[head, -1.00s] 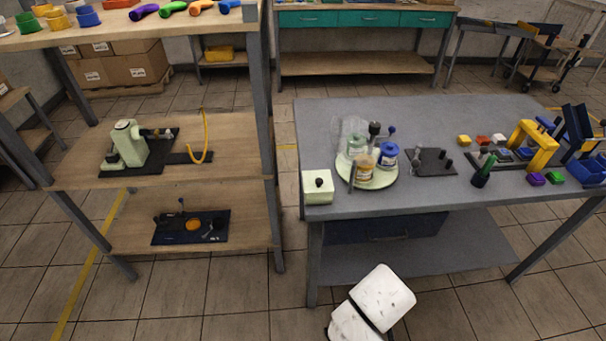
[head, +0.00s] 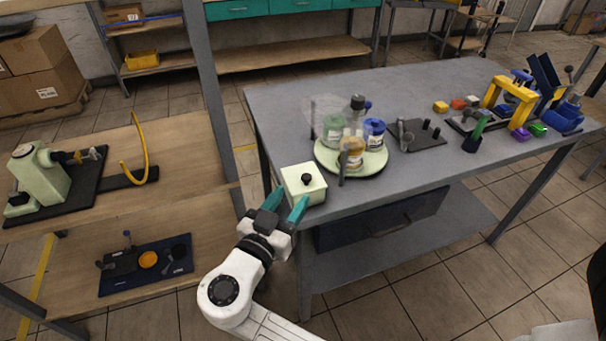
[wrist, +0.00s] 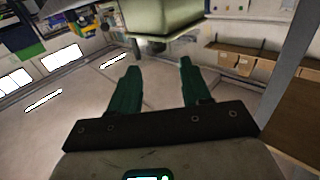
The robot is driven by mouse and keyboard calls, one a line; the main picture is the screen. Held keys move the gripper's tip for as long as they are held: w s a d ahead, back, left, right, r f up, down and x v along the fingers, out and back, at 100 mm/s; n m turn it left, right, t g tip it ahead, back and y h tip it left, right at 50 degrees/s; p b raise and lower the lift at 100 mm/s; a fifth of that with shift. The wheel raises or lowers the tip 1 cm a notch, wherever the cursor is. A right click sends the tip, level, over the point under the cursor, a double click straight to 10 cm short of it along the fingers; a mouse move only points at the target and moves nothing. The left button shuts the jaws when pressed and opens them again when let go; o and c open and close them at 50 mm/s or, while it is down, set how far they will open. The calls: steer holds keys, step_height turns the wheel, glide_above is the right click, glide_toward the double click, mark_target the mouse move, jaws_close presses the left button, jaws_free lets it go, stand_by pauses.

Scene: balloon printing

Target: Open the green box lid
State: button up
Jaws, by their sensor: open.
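The lid looks closed. My gripper (head: 288,204) is open, its teal fingers spread, just in front of and below the box at the table's edge. In the wrist view my open fingers (wrist: 155,85) have nothing between them. The pale underside of what appears to be the box (wrist: 165,20) shows beyond and above the fingertips. I cannot tell whether a finger touches the box.
A round pale green tray (head: 351,162) with several jars stands right behind the box on the grey table (head: 420,170). A dark pegged plate (head: 418,136) and a yellow frame (head: 512,95) stand farther right. A wooden shelf unit's grey post (head: 212,90) is close on the left.

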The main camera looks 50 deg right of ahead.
mark_target(304, 180)
steer(key=d, duration=0.2)
steer(key=w+d, duration=0.1)
steer(key=d, duration=0.2)
steer(key=d+p, duration=0.1)
steer(key=d, duration=0.2)
steer(key=shift+w+d, duration=0.15)
steer(key=shift+w, duration=0.05)
steer(key=shift+c, duration=0.3)
jaws_close()
